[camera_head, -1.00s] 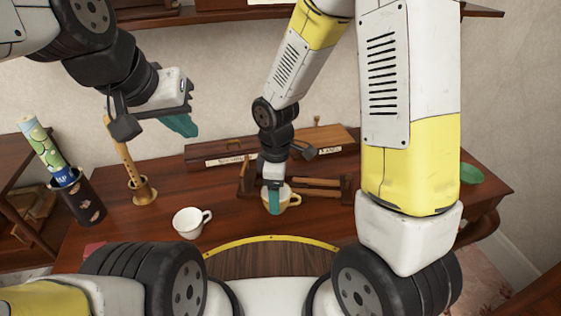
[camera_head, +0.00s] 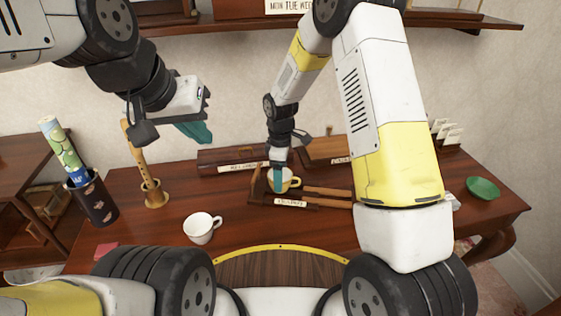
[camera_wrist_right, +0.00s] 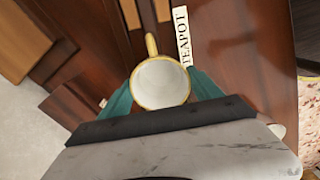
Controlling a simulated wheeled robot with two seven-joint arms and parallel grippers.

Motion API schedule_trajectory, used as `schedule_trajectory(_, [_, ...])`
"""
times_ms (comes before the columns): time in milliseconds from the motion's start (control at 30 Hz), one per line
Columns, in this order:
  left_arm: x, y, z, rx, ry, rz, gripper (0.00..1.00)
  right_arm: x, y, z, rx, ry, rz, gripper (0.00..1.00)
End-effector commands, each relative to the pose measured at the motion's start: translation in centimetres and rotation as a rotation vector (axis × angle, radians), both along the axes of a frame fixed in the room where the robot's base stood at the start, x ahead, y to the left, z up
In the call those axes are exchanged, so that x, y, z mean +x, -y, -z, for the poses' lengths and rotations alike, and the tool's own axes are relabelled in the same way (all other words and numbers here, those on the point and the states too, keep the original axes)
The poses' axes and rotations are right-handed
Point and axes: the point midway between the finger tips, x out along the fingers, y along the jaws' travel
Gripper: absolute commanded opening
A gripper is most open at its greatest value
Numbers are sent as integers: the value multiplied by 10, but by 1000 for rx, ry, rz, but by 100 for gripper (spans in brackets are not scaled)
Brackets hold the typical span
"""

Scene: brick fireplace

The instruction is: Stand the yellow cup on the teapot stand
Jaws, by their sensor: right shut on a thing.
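The yellow cup (camera_head: 293,182), white inside with a yellow rim and handle, is held upright in my right gripper (camera_head: 279,183). In the right wrist view the cup (camera_wrist_right: 160,82) sits between the teal fingers (camera_wrist_right: 162,92). The teapot stand (camera_head: 318,206) is a dark wooden piece with a front label; the label reading TEAPOT (camera_wrist_right: 184,62) shows beside the cup in the wrist view. The cup is over or on the stand's left part; I cannot tell whether it touches. My left gripper (camera_head: 196,130) hangs above the table's left side, its opening unclear.
A white cup (camera_head: 201,229) stands front left of the stand. A flute in a brass holder (camera_head: 153,193) and a dark vase (camera_head: 95,203) with rolled paper are at left. A labelled wooden stand (camera_head: 235,157) lies behind. A green dish (camera_head: 483,188) is at far right.

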Motion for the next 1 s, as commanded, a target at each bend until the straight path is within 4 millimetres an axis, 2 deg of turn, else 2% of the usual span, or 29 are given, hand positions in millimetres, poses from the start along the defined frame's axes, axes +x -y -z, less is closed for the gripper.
schedule_trajectory(67, [0, 0, 0, 0, 0, 0, 0, 0, 0, 7, -1, -1, 0, 28])
schedule_trajectory(400, [0, 0, 0, 0, 0, 0, 0, 0, 0, 10, 0, 0, 1, 28])
schedule_trajectory(433, [0, 0, 0, 0, 0, 0, 0, 0, 0, 10, 0, 0, 1, 78])
schedule_trajectory(533, [0, 0, 0, 0, 0, 0, 0, 0, 0, 10, 0, 0, 1, 96])
schedule_trajectory(867, [0, 0, 0, 0, 0, 0, 0, 0, 0, 8, 0, 1, 1, 96])
schedule_trajectory(1000, [0, 0, 0, 0, 0, 0, 0, 1, 0, -5, 2, 3, 1, 96])
